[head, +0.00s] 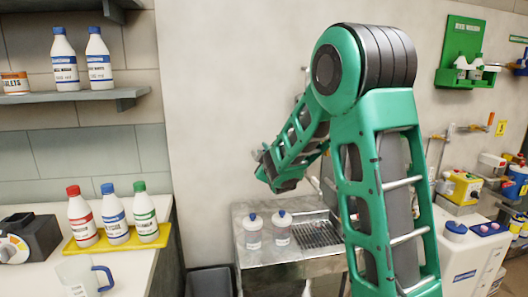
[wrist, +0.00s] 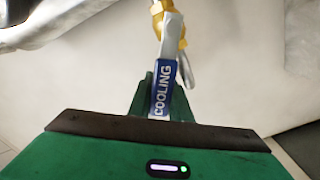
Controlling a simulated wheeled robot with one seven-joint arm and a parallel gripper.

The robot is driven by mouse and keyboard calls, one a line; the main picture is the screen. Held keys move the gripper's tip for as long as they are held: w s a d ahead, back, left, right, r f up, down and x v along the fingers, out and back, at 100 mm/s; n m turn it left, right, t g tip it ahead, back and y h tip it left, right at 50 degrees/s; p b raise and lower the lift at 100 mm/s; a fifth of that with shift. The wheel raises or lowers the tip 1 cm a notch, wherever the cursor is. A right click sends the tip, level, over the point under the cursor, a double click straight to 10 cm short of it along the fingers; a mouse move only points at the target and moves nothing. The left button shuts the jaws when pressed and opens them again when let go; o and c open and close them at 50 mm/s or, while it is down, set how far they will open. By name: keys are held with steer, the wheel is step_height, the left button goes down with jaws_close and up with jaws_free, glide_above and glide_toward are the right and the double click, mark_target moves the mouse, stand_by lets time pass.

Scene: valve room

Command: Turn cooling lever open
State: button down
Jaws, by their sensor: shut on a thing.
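The cooling lever (wrist: 166,88) shows in the wrist view. It is a flat pale handle with a blue sleeve lettered COOLING, running up to a brass valve body (wrist: 158,7) at the top edge. My gripper (wrist: 163,82) has its green fingers shut on the lever's blue sleeve. The lever lies roughly in line with the view, tilted slightly. A grey curved piece (wrist: 185,70) shows beside the lever on the right. In the head view my arm crosses the middle, and I cannot make out the lever or the fingertips there.
A steel sink unit (head: 290,262) with two white bottles stands below my arm. Several capped bottles stand on a yellow tray (head: 120,243) on the left counter. A green wall holder (head: 462,50) and a cluttered bench are at right. The wall left of my arm is bare.

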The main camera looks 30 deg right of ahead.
steer(key=shift+a+f+n, duration=0.3)
steer(key=shift+f, duration=0.05)
steer(key=c, duration=1.6)
jaws_free()
